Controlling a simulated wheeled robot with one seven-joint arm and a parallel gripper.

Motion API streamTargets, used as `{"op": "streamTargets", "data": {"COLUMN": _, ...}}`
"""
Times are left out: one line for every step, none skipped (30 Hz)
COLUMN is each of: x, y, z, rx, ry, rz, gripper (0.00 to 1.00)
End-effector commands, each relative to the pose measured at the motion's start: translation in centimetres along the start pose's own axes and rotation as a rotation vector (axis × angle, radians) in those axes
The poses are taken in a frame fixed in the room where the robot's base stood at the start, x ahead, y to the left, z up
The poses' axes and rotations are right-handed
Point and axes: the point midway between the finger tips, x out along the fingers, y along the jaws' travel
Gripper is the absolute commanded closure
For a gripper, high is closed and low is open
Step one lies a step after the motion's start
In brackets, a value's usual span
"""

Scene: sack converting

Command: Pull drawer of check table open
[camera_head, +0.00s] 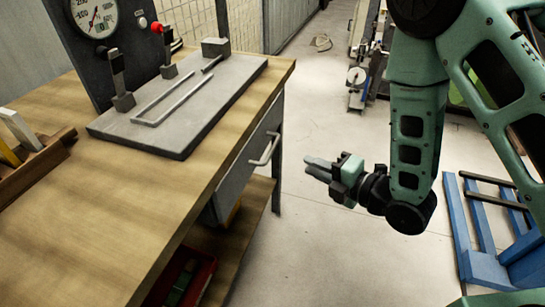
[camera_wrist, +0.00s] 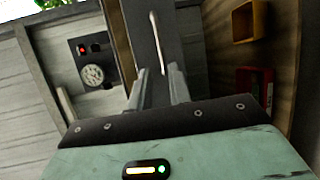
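The check table (camera_head: 225,130) has a wooden top and stands on the left in the head view. Its grey drawer (camera_head: 236,180) sits under the top, looks shut, and has a pale bar handle (camera_head: 266,150) on its front. My gripper (camera_head: 308,168) is to the right of the handle, apart from it, with its fingers pointing toward the table. In the wrist view, the two fingers of my gripper (camera_wrist: 155,80) are spread with nothing between them. The handle (camera_wrist: 157,42) shows ahead between the fingertips, on the dark drawer front (camera_wrist: 138,30).
A grey plate fixture (camera_head: 185,105) and a gauge panel (camera_head: 95,45) stand on the tabletop. A red bin (camera_head: 185,280) is on the lower shelf. A blue pallet truck (camera_head: 485,265) stands at right. Clear floor (camera_head: 310,235) lies beside the table.

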Motion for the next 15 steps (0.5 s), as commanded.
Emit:
{"op": "streamTargets", "data": {"x": 0.4, "y": -0.5, "z": -0.1, "rx": -0.001, "ry": 0.0, "rz": 0.005, "gripper": 0.8}}
{"op": "streamTargets", "data": {"x": 0.5, "y": -0.6, "z": -0.1, "rx": -0.001, "ry": 0.001, "rz": 0.004, "gripper": 0.8}}
{"op": "streamTargets", "data": {"x": 0.7, "y": -0.5, "z": -0.1, "rx": -0.001, "ry": 0.001, "rz": 0.005, "gripper": 0.8}}
{"op": "streamTargets", "data": {"x": 0.8, "y": -0.6, "z": -0.1, "rx": -0.001, "ry": 0.001, "rz": 0.004, "gripper": 0.8}}
{"op": "streamTargets", "data": {"x": 0.9, "y": -0.5, "z": -0.1, "rx": -0.002, "ry": 0.001, "rz": 0.004, "gripper": 0.8}}
{"op": "streamTargets", "data": {"x": 1.1, "y": -0.5, "z": -0.1, "rx": -0.002, "ry": 0.001, "rz": 0.004, "gripper": 0.8}}
{"op": "streamTargets", "data": {"x": 1.2, "y": -0.5, "z": -0.1, "rx": -0.001, "ry": 0.001, "rz": 0.004, "gripper": 0.8}}
{"op": "streamTargets", "data": {"x": 1.3, "y": -0.5, "z": -0.1, "rx": -0.001, "ry": 0.001, "rz": 0.004, "gripper": 0.8}}
{"op": "streamTargets", "data": {"x": 1.4, "y": -0.5, "z": -0.1, "rx": -0.001, "ry": 0.001, "rz": 0.004, "gripper": 0.8}}
{"op": "streamTargets", "data": {"x": 1.5, "y": -0.5, "z": -0.1, "rx": -0.001, "ry": 0.001, "rz": 0.004, "gripper": 0.8}}
{"op": "streamTargets", "data": {"x": 1.6, "y": -0.5, "z": -0.1, "rx": -0.001, "ry": 0.0, "rz": 0.005, "gripper": 0.8}}
{"op": "streamTargets", "data": {"x": 1.7, "y": -0.5, "z": -0.1, "rx": -0.001, "ry": 0.0, "rz": 0.004, "gripper": 0.8}}
{"op": "streamTargets", "data": {"x": 1.8, "y": -0.5, "z": -0.1, "rx": 0.0, "ry": -0.001, "rz": 0.005, "gripper": 0.8}}
{"op": "streamTargets", "data": {"x": 1.9, "y": -0.5, "z": -0.1, "rx": 0.001, "ry": -0.001, "rz": 0.004, "gripper": 0.8}}
{"op": "streamTargets", "data": {"x": 1.9, "y": -0.5, "z": -0.1, "rx": 0.001, "ry": -0.002, "rz": 0.005, "gripper": 0.8}}
